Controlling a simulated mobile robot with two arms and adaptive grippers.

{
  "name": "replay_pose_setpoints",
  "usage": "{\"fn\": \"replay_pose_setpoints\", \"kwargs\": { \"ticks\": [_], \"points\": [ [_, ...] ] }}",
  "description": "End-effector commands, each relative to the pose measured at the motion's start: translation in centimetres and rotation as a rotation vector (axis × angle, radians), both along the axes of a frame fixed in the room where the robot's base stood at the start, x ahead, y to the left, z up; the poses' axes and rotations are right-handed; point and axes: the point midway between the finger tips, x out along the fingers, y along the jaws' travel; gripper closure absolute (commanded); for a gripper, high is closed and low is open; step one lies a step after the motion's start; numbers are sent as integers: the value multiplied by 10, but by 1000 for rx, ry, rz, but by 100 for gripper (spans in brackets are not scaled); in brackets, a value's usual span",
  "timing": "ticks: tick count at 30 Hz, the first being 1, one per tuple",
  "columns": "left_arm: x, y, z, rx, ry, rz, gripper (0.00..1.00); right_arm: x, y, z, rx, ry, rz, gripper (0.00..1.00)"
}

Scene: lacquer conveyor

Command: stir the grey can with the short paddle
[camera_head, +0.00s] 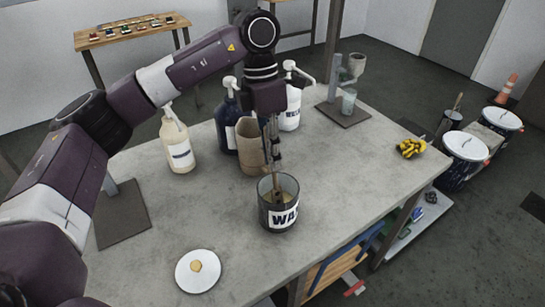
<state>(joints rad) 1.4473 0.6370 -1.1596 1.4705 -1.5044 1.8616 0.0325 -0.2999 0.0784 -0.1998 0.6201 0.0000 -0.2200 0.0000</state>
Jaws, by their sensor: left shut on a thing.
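The grey can (268,217) stands upright and open on the table, with a white label reading "WA" and a pale content inside. My left gripper (273,150) points down above the can and is shut on the thin brown paddle (278,187). The paddle hangs nearly upright, with its lower part inside the can's mouth. Its lower tip is hidden by the can wall, and its upper part is partly hidden by my gripper. My right gripper is not in view.
A brown cup-like container (247,152) stands close behind the can. Pump bottles, one cream (177,146), one dark blue (226,125) and one white (291,108), stand behind. Yellow-black gloves (410,148) lie right. The table's middle right is clear.

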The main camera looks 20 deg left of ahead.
Motion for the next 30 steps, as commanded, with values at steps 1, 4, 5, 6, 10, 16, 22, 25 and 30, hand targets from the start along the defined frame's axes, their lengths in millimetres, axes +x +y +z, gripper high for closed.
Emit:
{"fn": "replay_pose_setpoints", "kwargs": {
  "ticks": [1, 4, 5, 6, 10, 16, 22, 25, 30],
  "points": [
    [1, 1, 8, -1, -1, 0, 100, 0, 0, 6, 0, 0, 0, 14],
    [2, 2, 16, -1, -1, 0, 100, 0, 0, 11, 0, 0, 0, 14],
    [2, 2, 18, -1, -1, 0, 100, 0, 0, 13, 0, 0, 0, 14],
    [2, 3, 21, -1, -1, 0, 100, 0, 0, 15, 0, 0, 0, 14],
    [4, 4, 31, -1, 0, 1, 100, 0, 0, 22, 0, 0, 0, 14],
    [6, 7, 47, -1, 0, 1, 100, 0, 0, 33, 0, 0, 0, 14],
    [8, 9, 63, -1, 0, 0, 100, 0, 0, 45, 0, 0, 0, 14],
    [8, 11, 71, -1, 0, 0, 100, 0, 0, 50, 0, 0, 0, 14],
    [10, 13, 84, -1, 0, 0, 100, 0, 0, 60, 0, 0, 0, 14]
  ]
}}
